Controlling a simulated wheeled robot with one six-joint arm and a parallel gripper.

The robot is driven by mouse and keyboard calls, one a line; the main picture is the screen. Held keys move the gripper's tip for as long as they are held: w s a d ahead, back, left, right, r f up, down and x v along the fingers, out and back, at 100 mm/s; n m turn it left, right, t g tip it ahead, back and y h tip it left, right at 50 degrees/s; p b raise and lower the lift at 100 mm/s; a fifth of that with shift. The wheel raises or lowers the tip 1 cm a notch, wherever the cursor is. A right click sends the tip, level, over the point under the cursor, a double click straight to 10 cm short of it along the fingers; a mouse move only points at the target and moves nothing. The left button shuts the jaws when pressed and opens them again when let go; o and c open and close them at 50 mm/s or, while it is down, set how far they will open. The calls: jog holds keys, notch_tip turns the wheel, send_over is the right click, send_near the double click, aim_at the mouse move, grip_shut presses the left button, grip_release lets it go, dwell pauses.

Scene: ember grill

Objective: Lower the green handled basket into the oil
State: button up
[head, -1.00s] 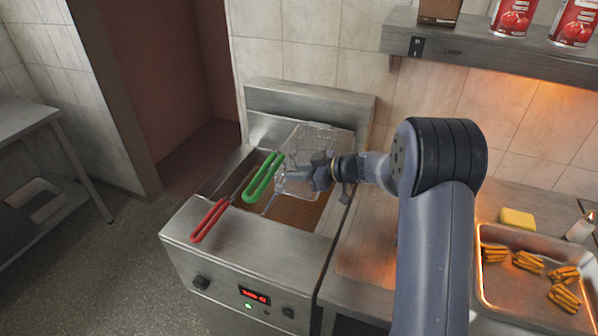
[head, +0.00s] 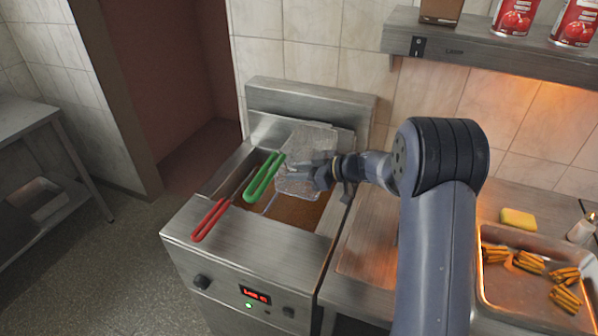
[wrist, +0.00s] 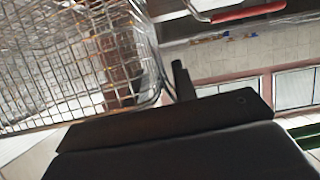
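The wire basket (head: 312,140) with the green handle (head: 264,178) is at the back of the fryer, above the brown oil (head: 296,212). It looks tilted, and its mesh fills the left of the wrist view (wrist: 75,65). My gripper (head: 322,177) is at the basket's right side, close to or touching it. Its fingertips are hidden, so its grip is unclear. A dark finger part also shows in the wrist view. The red handle (head: 210,220) of another basket lies over the fryer's front left edge.
The fryer (head: 243,243) has a front panel with knobs and a red display. A metal tray (head: 525,315) with grilled pieces and a yellow sponge (head: 518,219) are on the right counter. A shelf (head: 480,45) with cans hangs above. A metal table (head: 25,120) stands left.

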jog(key=shift+d, duration=0.1)
jog(key=b+v, duration=0.3)
jog(key=v, duration=0.7)
jog(key=shift+d, duration=0.3)
jog(key=shift+a+r, duration=0.1)
jog(key=shift+r, duration=0.05)
jog(key=p+x, duration=0.3)
jog(key=x, duration=0.6)
jog(key=shift+a, duration=0.45)
jog(key=shift+w+a+f, duration=0.15)
jog(key=shift+f, duration=0.2)
jog(key=b+v, duration=0.2)
jog(key=v, duration=0.4)
jog(key=shift+d+r, duration=0.2)
jog(key=shift+d, duration=0.15)
